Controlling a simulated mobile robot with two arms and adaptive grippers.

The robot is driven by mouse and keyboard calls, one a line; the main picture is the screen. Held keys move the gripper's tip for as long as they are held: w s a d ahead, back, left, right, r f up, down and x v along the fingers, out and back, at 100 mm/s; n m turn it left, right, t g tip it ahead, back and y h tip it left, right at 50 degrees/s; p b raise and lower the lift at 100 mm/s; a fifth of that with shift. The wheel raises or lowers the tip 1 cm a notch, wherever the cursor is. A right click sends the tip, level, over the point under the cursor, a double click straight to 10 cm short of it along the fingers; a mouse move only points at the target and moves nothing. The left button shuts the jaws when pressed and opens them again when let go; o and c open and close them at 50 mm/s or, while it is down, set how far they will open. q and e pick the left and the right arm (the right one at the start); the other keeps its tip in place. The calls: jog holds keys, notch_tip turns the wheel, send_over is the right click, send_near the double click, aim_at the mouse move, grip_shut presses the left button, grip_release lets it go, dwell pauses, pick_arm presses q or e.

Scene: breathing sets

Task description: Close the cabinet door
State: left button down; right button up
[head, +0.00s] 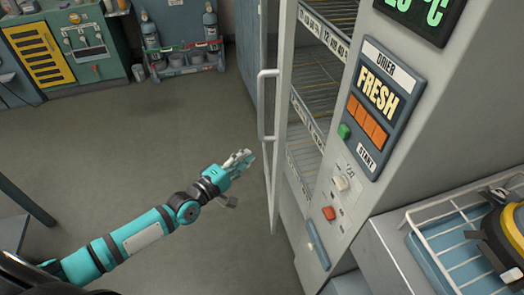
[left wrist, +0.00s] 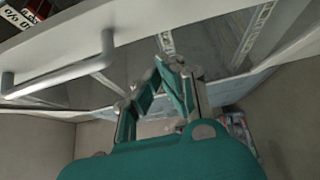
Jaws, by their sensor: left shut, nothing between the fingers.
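The cabinet door (head: 283,70) stands open in the head view, seen nearly edge-on, at the left side of the tall drying cabinet. Its long white bar handle (head: 264,105) is on the side facing left. My left gripper (head: 245,157) is shut and empty, to the left of the door and below the handle, with a small gap in the picture. In the left wrist view, the gripper (left wrist: 168,66) points toward the door, and the handle (left wrist: 60,77) shows at the left. Whether the fingers touch the door cannot be told. My right gripper is not in view.
The cabinet front carries a FRESH panel (head: 378,92) and buttons. Wire racks (head: 318,75) show inside. A blue tray in a white wire rack (head: 428,247) holds a yellow-black item at the lower right. Green and grey cabinets (head: 85,40) stand at the back; the floor between is clear.

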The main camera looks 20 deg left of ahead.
pick_arm(q)
jog(key=w+d, duration=0.1)
jog(key=d, duration=0.1)
jog(key=w+d+p, duration=0.1)
jog(key=w+d, duration=0.1)
jog(key=shift+w+d, duration=0.1)
jog(key=shift+d, duration=0.15)
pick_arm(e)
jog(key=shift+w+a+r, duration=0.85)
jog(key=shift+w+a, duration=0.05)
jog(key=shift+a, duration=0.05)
